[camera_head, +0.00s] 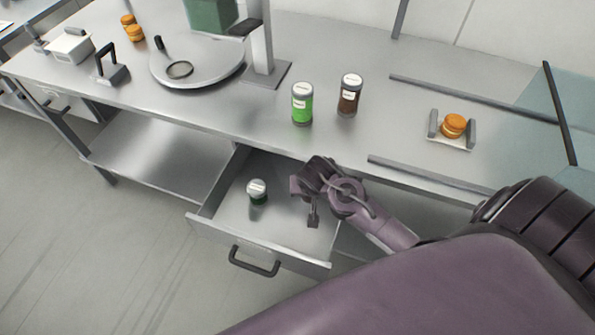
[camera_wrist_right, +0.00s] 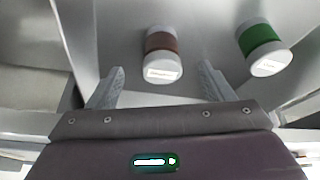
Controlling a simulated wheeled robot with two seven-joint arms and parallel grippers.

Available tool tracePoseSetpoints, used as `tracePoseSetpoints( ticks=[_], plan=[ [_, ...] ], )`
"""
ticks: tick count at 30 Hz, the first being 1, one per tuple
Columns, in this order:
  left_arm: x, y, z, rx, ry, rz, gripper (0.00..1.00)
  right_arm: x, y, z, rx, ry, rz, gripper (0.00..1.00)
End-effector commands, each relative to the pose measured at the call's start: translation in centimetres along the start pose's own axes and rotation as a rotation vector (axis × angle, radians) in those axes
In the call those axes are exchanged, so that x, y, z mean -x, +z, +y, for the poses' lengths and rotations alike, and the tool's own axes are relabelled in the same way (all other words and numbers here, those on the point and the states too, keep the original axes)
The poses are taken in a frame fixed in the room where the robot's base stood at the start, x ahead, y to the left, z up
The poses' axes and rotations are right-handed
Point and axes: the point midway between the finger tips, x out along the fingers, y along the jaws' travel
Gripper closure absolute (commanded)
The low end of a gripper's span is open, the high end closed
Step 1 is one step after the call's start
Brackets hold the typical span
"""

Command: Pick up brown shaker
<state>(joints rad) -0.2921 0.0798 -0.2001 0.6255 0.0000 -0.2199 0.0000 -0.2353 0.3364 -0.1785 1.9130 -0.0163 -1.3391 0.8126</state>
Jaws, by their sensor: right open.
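The brown shaker (camera_head: 349,95) stands upright on the steel counter, with a grey cap and a white label. It also shows in the right wrist view (camera_wrist_right: 162,52), in the gap between the fingers and apart from both. My right gripper (camera_head: 315,182) is in front of the counter edge, above the open drawer, nearer to me than the shaker. In the right wrist view its two fingers (camera_wrist_right: 161,76) are spread and hold nothing. My left gripper is not in view.
A green shaker (camera_head: 302,104) stands just left of the brown one, also in the wrist view (camera_wrist_right: 262,48). Another green shaker (camera_head: 257,192) is in the open drawer (camera_head: 215,214). A burger (camera_head: 453,125) sits in a holder at right. A round pan (camera_head: 205,68) lies left.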

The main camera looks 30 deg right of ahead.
Motion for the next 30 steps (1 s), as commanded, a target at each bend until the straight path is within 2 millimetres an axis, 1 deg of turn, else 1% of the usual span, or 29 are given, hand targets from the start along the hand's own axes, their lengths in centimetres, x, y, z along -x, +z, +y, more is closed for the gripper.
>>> tracePoseSetpoints(
  ticks=[1, 6, 8, 13, 15, 18, 20, 22, 27, 30],
  plan=[
    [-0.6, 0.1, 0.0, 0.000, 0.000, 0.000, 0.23, -0.9, -0.2, 0.2, -0.021, 0.008, 0.007, 0.25],
    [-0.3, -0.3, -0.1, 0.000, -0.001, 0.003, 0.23, -2.3, -0.6, 0.3, -0.043, 0.014, 0.009, 0.25],
    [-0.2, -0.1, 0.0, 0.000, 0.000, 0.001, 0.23, -2.9, -0.6, 0.4, -0.043, 0.014, 0.008, 0.25],
    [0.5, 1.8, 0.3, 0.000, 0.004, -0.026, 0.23, -4.6, -0.6, 0.3, -0.040, 0.014, 0.008, 0.25],
    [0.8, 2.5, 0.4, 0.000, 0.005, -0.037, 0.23, -5.5, -0.7, 0.3, -0.041, 0.014, 0.008, 0.25],
    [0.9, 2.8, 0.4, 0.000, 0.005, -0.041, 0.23, -7.0, -0.6, 0.3, -0.041, 0.013, 0.009, 0.25],
    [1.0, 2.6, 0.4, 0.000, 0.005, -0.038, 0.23, -7.7, -0.6, 0.3, -0.041, 0.014, 0.010, 0.25],
    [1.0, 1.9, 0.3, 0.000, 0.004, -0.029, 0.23, -8.3, -0.6, 0.4, -0.041, 0.013, 0.010, 0.25],
    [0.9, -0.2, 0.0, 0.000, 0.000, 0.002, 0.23, -8.6, -0.5, 0.3, -0.041, 0.012, 0.010, 0.25],
    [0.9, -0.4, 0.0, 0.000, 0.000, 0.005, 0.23, -8.6, -0.5, 0.3, -0.040, 0.012, 0.010, 0.25]
  ],
)
